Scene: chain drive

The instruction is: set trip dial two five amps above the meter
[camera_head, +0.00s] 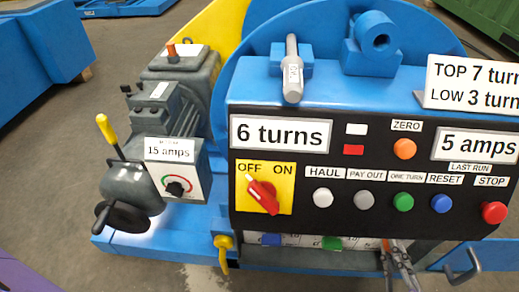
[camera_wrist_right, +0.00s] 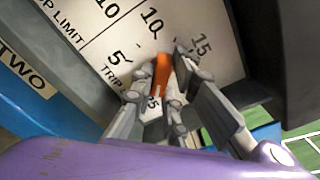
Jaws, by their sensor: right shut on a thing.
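In the right wrist view my right gripper (camera_wrist_right: 160,88) is shut on an orange pointer knob (camera_wrist_right: 161,68), the trip dial. It sits on a white dial face (camera_wrist_right: 230,25) marked "5", "10" and "15", with "TRIP" beside it and a "25" partly seen below. The knob's upper end lies toward the "10"; which end is its tip I cannot tell. In the head view my right gripper (camera_head: 398,266) is below the control panel (camera_head: 345,222); its knob is hidden there. The panel's display (camera_head: 478,146) reads "5 amps". My left gripper is not in view.
The panel carries a red OFF/ON switch (camera_head: 262,196) and a row of buttons, with a red STOP button (camera_head: 494,212) at right. At left a box (camera_head: 180,182) labelled "15 amps" has a small dial. A yellow hook (camera_head: 223,258) hangs below the panel.

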